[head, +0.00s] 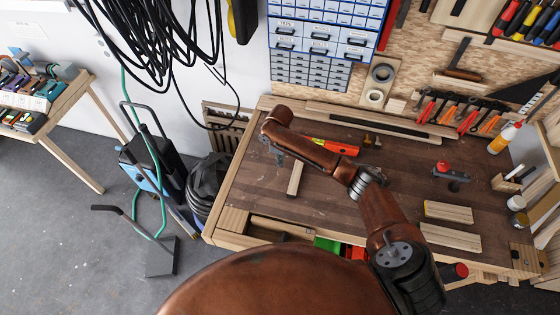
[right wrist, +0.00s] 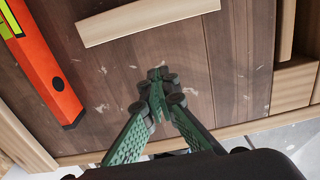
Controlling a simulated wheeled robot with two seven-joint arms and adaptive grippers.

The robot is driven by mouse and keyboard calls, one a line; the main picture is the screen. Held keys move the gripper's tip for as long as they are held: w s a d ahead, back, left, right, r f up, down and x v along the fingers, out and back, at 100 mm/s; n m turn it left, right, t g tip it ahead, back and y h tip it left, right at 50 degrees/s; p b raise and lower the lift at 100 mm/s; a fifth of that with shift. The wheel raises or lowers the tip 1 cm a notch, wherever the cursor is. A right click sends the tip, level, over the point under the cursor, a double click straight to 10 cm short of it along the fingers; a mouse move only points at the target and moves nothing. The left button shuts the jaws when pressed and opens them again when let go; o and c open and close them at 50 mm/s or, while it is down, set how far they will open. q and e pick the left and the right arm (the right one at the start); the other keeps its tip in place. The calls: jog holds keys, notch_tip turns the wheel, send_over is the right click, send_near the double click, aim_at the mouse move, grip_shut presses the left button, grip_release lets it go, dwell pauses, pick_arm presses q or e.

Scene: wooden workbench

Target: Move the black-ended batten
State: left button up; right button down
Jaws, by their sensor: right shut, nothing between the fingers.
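A short pale batten (head: 296,178) lies on the workbench, just right of my right gripper (head: 275,154). It also shows in the right wrist view (right wrist: 150,20), beyond the fingertips and apart from them. No black end shows on it in either view. Two more pale battens, an upper one (head: 448,212) and a lower one (head: 451,237), lie at the bench's front right; I cannot make out a black end on them. My right gripper, seen closely in the right wrist view (right wrist: 157,88), is shut and empty above the bench top. My left gripper is not in view.
An orange level (head: 331,146) lies behind the batten and shows in the right wrist view (right wrist: 46,70). A red-knobbed tool (head: 450,172) stands at right. Green (head: 326,244) and red bins sit at the front edge. The middle of the workbench (head: 330,205) is clear.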

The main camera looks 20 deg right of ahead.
aim_at(289, 176)
notch_tip(289, 176, down, 7)
jog(key=shift+r, duration=0.1)
jog(key=s+d, duration=0.1)
jog(key=s+d+p, duration=0.1)
jog(key=shift+d+r+p, duration=0.15)
jog(key=shift+d+p, duration=0.15)
jog(key=shift+d, duration=0.1)
jog(key=shift+s+d, duration=0.15)
